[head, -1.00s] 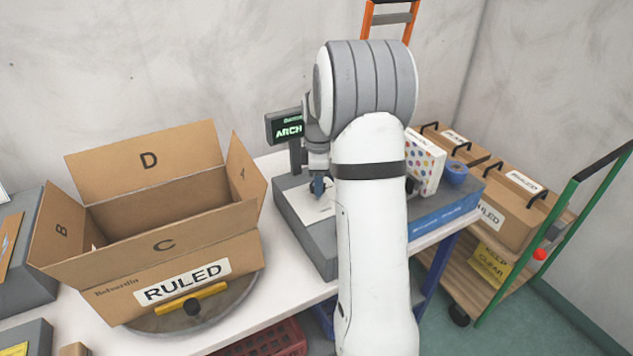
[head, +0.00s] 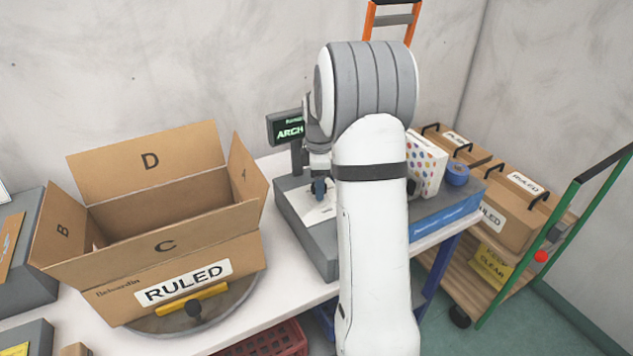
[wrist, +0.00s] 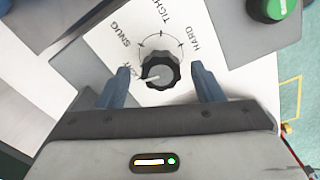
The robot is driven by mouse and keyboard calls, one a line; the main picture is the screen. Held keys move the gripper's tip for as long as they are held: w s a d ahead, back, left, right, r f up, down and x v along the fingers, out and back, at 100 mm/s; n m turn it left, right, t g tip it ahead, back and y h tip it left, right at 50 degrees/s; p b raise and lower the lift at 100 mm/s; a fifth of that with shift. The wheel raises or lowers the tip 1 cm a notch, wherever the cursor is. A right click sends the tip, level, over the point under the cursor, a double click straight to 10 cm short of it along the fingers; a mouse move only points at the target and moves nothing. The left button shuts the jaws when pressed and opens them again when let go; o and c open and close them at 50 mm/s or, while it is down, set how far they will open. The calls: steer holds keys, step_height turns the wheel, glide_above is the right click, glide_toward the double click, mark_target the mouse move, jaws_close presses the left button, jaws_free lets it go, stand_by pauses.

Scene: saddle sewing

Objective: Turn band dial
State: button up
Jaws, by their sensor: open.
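The band dial (wrist: 160,70) is a black knob with a pale pointer on a white plate, in the wrist view. Labels around it read SNUG, TIGHT and HARD, with another partly hidden at the left. The pointer faces left and slightly down, toward that partly hidden label. My gripper (wrist: 160,88) is open, one blue finger on each side of the dial, with gaps between fingers and knob. In the head view my gripper (head: 319,188) is over the grey machine (head: 305,235), mostly hidden by my arm; the dial is hidden there.
A green button (wrist: 274,8) is at the wrist view's top right. An open cardboard box (head: 165,270) labelled RULED stands left of the machine. A screen (head: 287,128) reading ARCH stands behind the machine. A trolley with boxes (head: 515,195) is at the right.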

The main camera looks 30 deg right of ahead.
step_height(320, 180, up, 8)
steer(key=shift+f, duration=0.1)
stand_by(0.5)
